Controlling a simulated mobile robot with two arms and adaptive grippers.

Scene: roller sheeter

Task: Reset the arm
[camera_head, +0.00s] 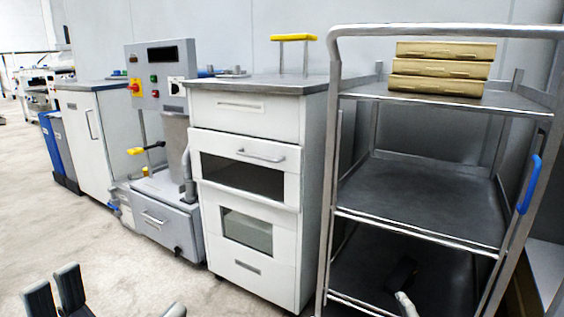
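My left gripper (54,284) shows at the bottom left, low in front of the floor. Its two dark fingers point up and stand apart, with nothing between them. A dark shape with a pale curved piece at the bottom right, in front of the cart's lowest shelf, looks like my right gripper (402,274). It is too dark and small to tell whether its fingers are open or shut. A grey rounded part, cut off by the bottom edge between them, may be part of my arm.
A metal cart (425,195) with three stacked tan boxes (440,69) stands close at the right. White cabinets (262,120) and a grey machine with buttons (163,75) line the wall. A yellow handle (293,37) rises behind the near cabinet. Open floor (60,225) lies at the left.

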